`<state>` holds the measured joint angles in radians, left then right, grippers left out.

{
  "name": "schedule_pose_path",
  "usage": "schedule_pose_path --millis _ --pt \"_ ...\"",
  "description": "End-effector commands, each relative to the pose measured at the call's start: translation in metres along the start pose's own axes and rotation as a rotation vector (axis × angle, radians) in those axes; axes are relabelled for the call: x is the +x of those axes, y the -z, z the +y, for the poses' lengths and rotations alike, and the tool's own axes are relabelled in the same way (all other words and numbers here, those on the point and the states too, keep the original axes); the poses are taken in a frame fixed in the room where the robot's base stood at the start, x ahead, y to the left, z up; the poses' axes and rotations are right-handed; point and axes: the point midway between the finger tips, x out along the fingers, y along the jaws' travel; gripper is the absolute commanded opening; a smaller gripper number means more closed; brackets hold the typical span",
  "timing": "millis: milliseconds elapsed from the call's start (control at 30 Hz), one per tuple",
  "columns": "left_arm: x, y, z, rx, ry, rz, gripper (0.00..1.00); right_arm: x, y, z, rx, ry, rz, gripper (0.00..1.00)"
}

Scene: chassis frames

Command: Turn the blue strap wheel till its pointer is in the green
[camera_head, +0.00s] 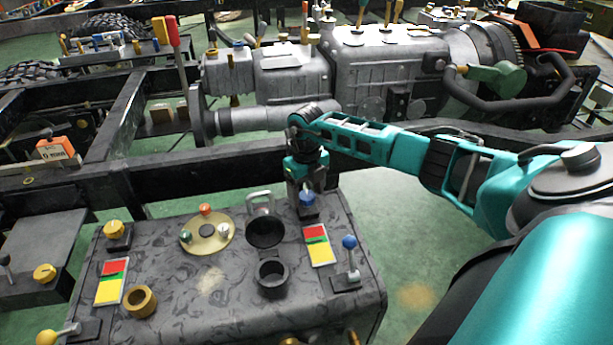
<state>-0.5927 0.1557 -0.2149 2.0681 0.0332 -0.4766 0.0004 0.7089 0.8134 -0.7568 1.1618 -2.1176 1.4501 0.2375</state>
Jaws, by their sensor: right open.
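A small blue wheel (307,199) sits on a dark block at the back right of the dark grey worktop (210,278). My right gripper (305,188) hangs from the teal arm, pointing down, right over the blue wheel. Its fingers are open and partly hide the wheel's top. I cannot tell whether they touch it. My left gripper is not in view.
A lever with a blue ball (349,243) and a red, green and yellow card (319,245) stand in front. A yellow knob (114,229) is at the far left. A dark chassis beam (210,174) runs behind.

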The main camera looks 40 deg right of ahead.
Motion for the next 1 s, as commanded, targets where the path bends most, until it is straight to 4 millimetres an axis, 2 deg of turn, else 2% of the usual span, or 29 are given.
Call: schedule_pose_path --millis 200,333,800,1000 --pt "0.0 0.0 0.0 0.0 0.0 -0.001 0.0 -0.001 0.0 0.0 0.0 0.0 0.0 0.69" --pt "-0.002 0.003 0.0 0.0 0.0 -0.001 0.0 -0.012 -0.001 0.0 -0.001 0.001 -0.003 0.69" --pt "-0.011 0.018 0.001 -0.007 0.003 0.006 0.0 -0.107 0.0 0.0 0.0 0.001 -0.002 0.69" --pt "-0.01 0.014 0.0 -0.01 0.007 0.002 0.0 -0.127 0.0 0.0 0.0 0.0 -0.001 0.69"
